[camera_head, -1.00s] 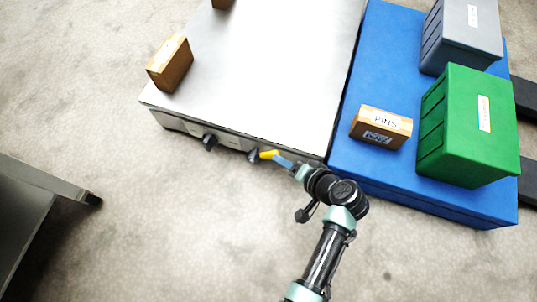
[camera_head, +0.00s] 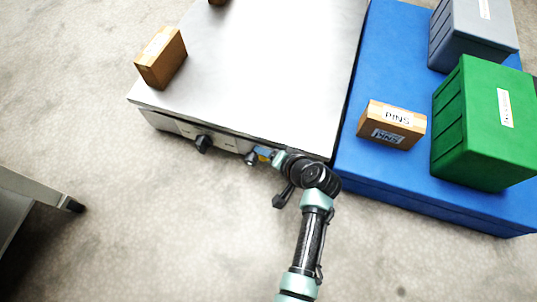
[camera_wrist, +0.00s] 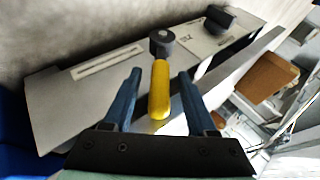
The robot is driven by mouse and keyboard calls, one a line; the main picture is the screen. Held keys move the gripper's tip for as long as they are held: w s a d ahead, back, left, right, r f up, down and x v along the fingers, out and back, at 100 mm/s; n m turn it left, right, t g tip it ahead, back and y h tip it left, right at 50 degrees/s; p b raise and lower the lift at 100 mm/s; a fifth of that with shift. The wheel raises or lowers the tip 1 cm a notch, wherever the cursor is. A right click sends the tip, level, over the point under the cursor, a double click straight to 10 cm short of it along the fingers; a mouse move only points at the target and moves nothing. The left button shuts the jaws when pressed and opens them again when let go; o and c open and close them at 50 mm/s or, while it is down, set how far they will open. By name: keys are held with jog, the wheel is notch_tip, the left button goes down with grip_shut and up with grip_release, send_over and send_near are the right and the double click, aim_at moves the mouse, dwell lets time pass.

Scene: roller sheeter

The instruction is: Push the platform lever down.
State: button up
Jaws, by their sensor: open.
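The platform lever (camera_wrist: 160,88) has a yellow handle and a round dark hub (camera_wrist: 162,37) on the front panel of the silver-topped machine (camera_head: 270,65). In the head view its hub (camera_head: 251,158) shows at the front edge, and most of the handle is hidden by my gripper. My gripper (camera_wrist: 159,80) is open, with its two blue fingers on either side of the yellow handle. I cannot tell whether either finger touches it. In the head view my gripper (camera_head: 267,154) is close to the panel, mostly hidden by my wrist.
A black knob (camera_head: 203,143) sits left of the lever on the panel.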

grip_shut()
dwell(1.4)
